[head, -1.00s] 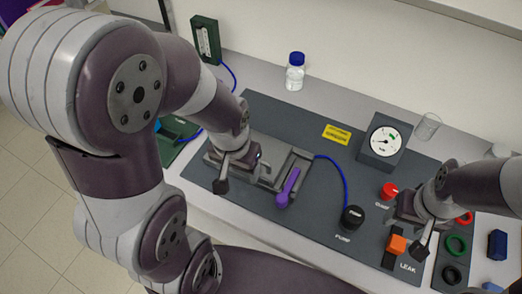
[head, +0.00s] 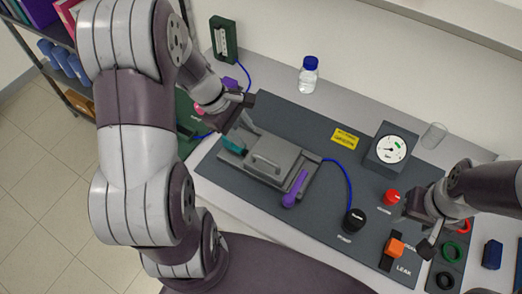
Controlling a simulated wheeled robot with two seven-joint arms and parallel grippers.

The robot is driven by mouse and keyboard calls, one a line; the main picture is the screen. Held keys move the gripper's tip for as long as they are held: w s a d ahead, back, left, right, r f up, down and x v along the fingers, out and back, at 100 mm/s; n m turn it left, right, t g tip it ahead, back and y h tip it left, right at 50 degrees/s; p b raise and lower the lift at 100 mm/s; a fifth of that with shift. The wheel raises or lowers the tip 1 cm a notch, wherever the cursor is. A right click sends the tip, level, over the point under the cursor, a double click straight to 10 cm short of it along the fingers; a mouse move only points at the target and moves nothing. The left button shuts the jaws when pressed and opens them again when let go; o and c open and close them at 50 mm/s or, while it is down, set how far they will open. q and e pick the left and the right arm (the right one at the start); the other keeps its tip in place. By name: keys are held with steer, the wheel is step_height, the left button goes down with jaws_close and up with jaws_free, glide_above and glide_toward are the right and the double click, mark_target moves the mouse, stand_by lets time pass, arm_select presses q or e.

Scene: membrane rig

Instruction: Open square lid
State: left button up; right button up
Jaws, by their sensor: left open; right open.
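The grey square lid (head: 268,157) with a raised bar handle lies on the grey rig block, left of centre on the dark panel. A teal part (head: 233,146) shows at its left edge. A purple lever (head: 296,189) stands at the block's front right. My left gripper (head: 243,110) is open and empty, above and behind the lid's far left corner, apart from the handle. My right gripper (head: 416,231) is open over the panel's right side, close to the orange LEAK block (head: 395,247). Whether it touches anything is hard to tell.
A black pump knob (head: 354,220), a red knob (head: 392,197) and a gauge (head: 390,149) stand on the panel. A blue hose (head: 347,180) curves from the block to the pump. A bottle (head: 309,76) and beaker (head: 433,136) stand behind. Colored rings lie at right.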

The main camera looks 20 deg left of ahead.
mark_target(264, 159)
arm_select(q)
steer(key=x, duration=1.1)
steer(key=shift+f, duration=0.1)
jaws_close()
